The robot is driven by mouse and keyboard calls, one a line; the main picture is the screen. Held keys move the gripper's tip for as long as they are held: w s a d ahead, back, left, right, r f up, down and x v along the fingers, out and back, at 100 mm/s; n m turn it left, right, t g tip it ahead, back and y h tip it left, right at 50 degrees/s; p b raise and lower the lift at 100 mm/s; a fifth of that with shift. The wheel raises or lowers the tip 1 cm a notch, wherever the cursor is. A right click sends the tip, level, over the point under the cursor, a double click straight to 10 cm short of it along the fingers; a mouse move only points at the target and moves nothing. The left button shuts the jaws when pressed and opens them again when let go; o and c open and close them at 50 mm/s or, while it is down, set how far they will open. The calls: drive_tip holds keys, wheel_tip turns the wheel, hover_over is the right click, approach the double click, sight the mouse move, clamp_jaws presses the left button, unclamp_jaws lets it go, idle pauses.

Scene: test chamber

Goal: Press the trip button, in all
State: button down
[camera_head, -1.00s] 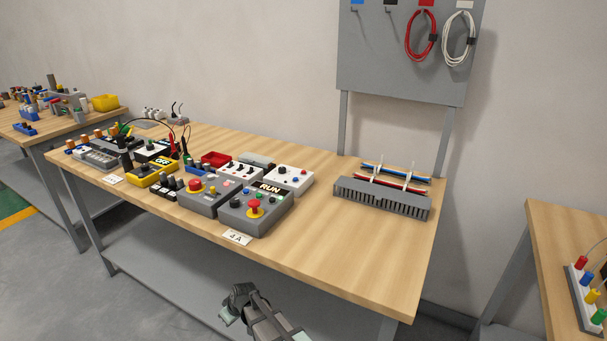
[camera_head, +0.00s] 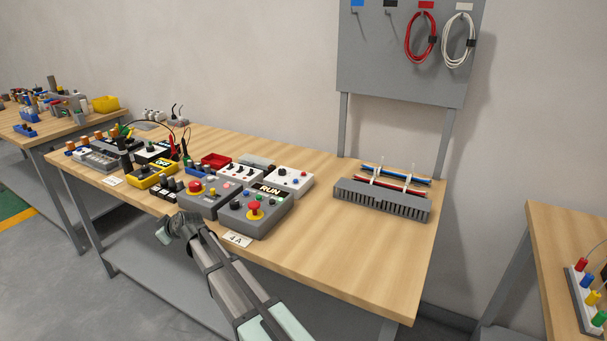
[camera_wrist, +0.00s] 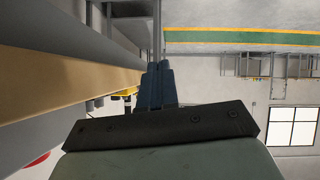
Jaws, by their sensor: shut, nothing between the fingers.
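Two grey control boxes stand at the front of the middle bench. The right box (camera_head: 235,217), with a RUN display, carries a red mushroom button (camera_head: 254,206) on a yellow base. The left box (camera_head: 219,205) carries another red mushroom button (camera_head: 195,188). I cannot read which is labelled trip. The end of my arm is in front of the left box, near the bench's front edge, and touches neither button visibly. Its fingers are not clear in the head view. In the wrist view my gripper (camera_wrist: 159,66) has its dark fingers together, empty.
A card marked 4A (camera_head: 237,240) lies before the RUN box. Left are a yellow meter (camera_head: 152,175) with leads and several small devices. A grey slotted duct (camera_head: 380,200) stands right. The bench's front right is clear.

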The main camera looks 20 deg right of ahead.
drive_tip(key=w+d+r+m+t, duration=0.1)
drive_tip(key=w+r, duration=0.2)
drive_tip(key=r, duration=0.4)
drive_tip(key=w+r+t, duration=0.1)
drive_tip(key=w+r, duration=0.2)
drive_tip(key=r, duration=0.4)
drive_tip(key=w+d+m, duration=0.1)
drive_tip(key=d, duration=0.3)
drive_tip(key=w+d+r+m, duration=0.1)
drive_tip(key=w+d, duration=0.1)
drive_tip(key=d, duration=0.2)
drive_tip(key=w+d+m, duration=0.1)
drive_tip(key=d, duration=0.4)
drive_tip(key=shift+w+d+r+m+h, duration=0.1)
drive_tip(key=shift+w+r+m+h, duration=0.05)
drive_tip(key=shift+r+m+h, duration=0.2)
drive_tip(key=w+d+r+m+h, duration=0.15)
drive_tip(key=d+m, duration=0.25)
drive_tip(key=d, duration=0.9)
wheel_tip(320, 180, up, 3)
drive_tip(key=m+g+h, duration=0.2)
drive_tip(key=m, duration=0.5)
hover_over(304, 174)
drive_tip(key=shift+d+r+n, duration=0.15)
drive_tip(key=shift+d+n, duration=0.1)
drive_tip(key=shift+d, duration=0.05)
drive_tip(key=shift+f, duration=4.4)
